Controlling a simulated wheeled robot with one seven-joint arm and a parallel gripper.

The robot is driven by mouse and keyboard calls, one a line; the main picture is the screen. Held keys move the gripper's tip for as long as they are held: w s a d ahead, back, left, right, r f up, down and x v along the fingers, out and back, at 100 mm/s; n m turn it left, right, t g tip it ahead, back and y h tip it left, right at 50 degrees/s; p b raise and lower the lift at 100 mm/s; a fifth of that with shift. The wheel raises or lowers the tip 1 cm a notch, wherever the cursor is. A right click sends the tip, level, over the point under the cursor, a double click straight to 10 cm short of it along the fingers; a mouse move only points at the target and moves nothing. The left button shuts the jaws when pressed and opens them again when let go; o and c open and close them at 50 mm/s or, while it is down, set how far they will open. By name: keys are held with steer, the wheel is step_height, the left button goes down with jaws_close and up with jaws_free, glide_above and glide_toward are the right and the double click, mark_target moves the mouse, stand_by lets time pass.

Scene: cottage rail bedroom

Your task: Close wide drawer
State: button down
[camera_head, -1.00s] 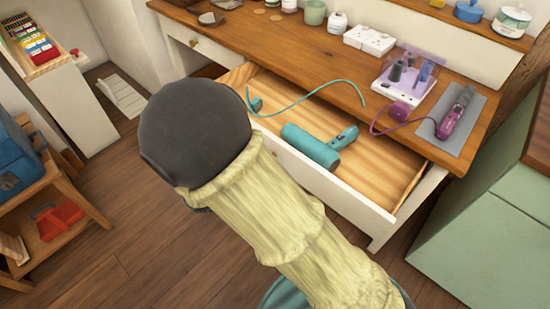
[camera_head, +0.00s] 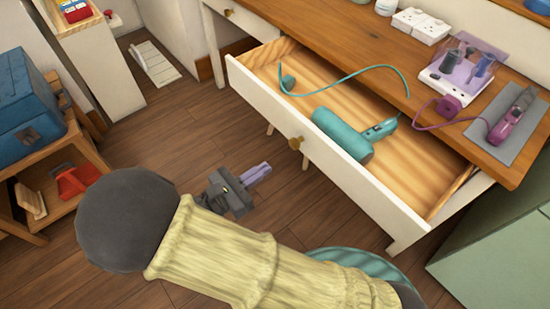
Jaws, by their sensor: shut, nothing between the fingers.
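The wide drawer (camera_head: 337,178) is pulled out from the wooden desk (camera_head: 300,28). Its white front carries a round brass knob (camera_head: 296,143). A teal hair dryer (camera_head: 345,137) lies inside, and its teal cord loops across the drawer and over the desk edge. My gripper (camera_head: 262,172) is shut and empty, with its purple fingertips pointing toward the drawer front. In the picture it is left of and below the knob, apart from the drawer. My sleeved arm fills the lower part of the view.
A purple clipper (camera_head: 511,117) lies on a grey mat at the desk's right, beside a white tray with a purple box (camera_head: 464,64). A wooden shelf with a blue case (camera_head: 28,108) stands at the left. A green cabinet (camera_head: 500,255) stands at right. Floor before the drawer is open.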

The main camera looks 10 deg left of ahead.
mark_target(310, 137)
steer(key=b+x, duration=0.4)
steer(key=x, duration=0.8)
steer(key=shift+w+d+f, duration=0.1)
steer(key=shift+d+f, duration=0.05)
steer(key=shift+w+d, duration=0.25)
steer(key=shift+w, duration=0.05)
steer(key=shift+w, duration=0.15)
